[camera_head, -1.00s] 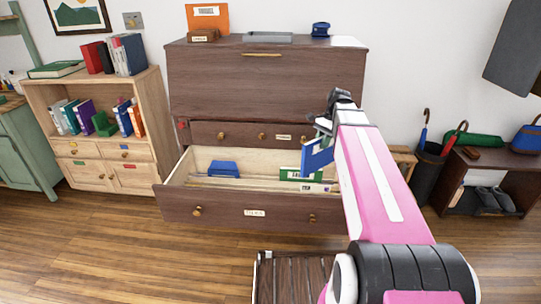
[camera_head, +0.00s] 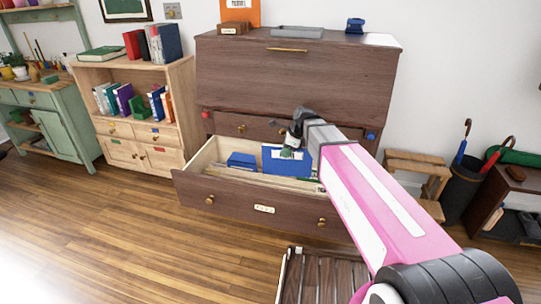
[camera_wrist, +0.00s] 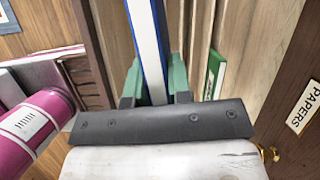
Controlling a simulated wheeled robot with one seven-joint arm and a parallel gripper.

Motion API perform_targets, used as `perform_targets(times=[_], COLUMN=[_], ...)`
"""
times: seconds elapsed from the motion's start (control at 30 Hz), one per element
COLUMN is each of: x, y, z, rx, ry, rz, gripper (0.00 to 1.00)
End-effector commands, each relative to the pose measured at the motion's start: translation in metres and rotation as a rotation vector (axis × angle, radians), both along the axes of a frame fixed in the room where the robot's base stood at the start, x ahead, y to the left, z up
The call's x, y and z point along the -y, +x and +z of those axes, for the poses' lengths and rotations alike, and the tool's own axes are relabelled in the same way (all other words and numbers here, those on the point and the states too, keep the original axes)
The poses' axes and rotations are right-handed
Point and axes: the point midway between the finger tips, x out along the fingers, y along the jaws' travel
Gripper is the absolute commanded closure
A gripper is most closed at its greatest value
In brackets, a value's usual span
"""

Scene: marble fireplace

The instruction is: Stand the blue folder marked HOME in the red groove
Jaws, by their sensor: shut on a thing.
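A blue folder (camera_head: 277,165) is held in my gripper (camera_head: 291,153) over the open drawer (camera_head: 245,205). It looks roughly upright, and its lower edge is at or just above the drawer contents; I cannot tell if it touches. In the wrist view the blue folder (camera_wrist: 147,45) shows edge-on with a white spine, between the green fingertips of my gripper (camera_wrist: 156,88). No HOME mark is readable. A green folder (camera_wrist: 214,74) stands in the drawer beside wooden dividers (camera_wrist: 200,30). No red groove can be made out.
A blue block-like object (camera_head: 241,160) sits in the drawer, left of the held folder. The drawer front bears a label (camera_head: 264,209). A slatted dark wooden piece (camera_head: 318,275) stands on the floor in front. A bookshelf (camera_head: 140,100) is at left; open floor lies before it.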

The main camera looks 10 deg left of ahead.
Motion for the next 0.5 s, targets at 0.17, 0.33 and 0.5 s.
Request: perform_targets(times=[0.17, 0.33, 0.5], x=[-0.045, -0.061, -0.063], y=[-0.009, -0.013, -0.014], z=[-0.012, -0.016, -0.024], rx=[0.000, -0.001, -0.002], ry=[-0.001, -0.001, -0.001], rz=[-0.084, -0.124, -0.130], gripper=[1.00, 1.00, 1.00])
